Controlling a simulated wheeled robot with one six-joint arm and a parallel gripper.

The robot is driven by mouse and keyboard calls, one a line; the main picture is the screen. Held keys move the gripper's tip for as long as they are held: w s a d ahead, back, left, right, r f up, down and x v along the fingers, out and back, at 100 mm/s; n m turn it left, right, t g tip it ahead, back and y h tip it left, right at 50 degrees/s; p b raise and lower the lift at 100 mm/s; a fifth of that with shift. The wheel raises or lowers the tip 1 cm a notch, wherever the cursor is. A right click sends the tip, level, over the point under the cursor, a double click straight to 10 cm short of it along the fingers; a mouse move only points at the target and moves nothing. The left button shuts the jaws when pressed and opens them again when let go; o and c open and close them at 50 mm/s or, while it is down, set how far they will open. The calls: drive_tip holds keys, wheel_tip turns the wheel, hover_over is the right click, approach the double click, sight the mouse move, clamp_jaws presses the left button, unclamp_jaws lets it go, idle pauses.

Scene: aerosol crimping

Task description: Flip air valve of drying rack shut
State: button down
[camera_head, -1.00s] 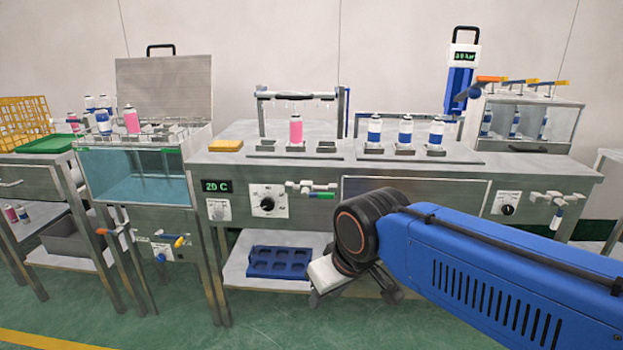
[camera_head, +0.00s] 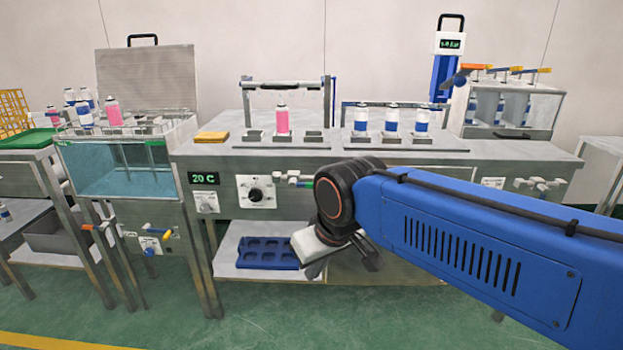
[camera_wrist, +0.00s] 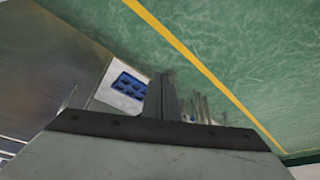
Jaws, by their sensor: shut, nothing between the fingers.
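I cannot tell for sure which fixture is the drying rack. A stand with several blue-and-white cans (camera_head: 391,119) sits on the middle bench, and left of it a stand holds a pink can (camera_head: 282,120). A valve (camera_head: 299,180) with a green handle is on the bench front, partly behind my arm. Another valve (camera_head: 537,184) is on the bench front at the right. My gripper (camera_head: 343,264) hangs low in front of the bench, apart from every valve. Its fingers also show shut and empty in the wrist view (camera_wrist: 161,96).
A clear cabinet (camera_head: 510,108) with orange and yellow handles stands at the bench's right end. A water tank (camera_head: 115,170) is at the left. A blue tray (camera_head: 268,252) lies on the lower shelf (camera_head: 232,268). The green floor (camera_head: 270,318) in front is clear.

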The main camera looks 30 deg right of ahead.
drive_tip(key=w+d+r+m+g, duration=0.1)
drive_tip(key=w+d+r+m, duration=0.1)
drive_tip(key=w+d+r, duration=0.35)
drive_tip(key=w+d+r+m+g, duration=0.1)
drive_tip(key=w+d+r, duration=0.1)
drive_tip(key=w+r, duration=0.6)
wheel_tip(320, 180, up, 5)
drive_tip(key=m+g, duration=0.2)
drive_tip(key=m, duration=0.2)
hover_over(314, 183)
drive_tip(key=shift+r, duration=0.1)
drive_tip(key=shift+s, duration=0.1)
wheel_tip(314, 183, down, 14)
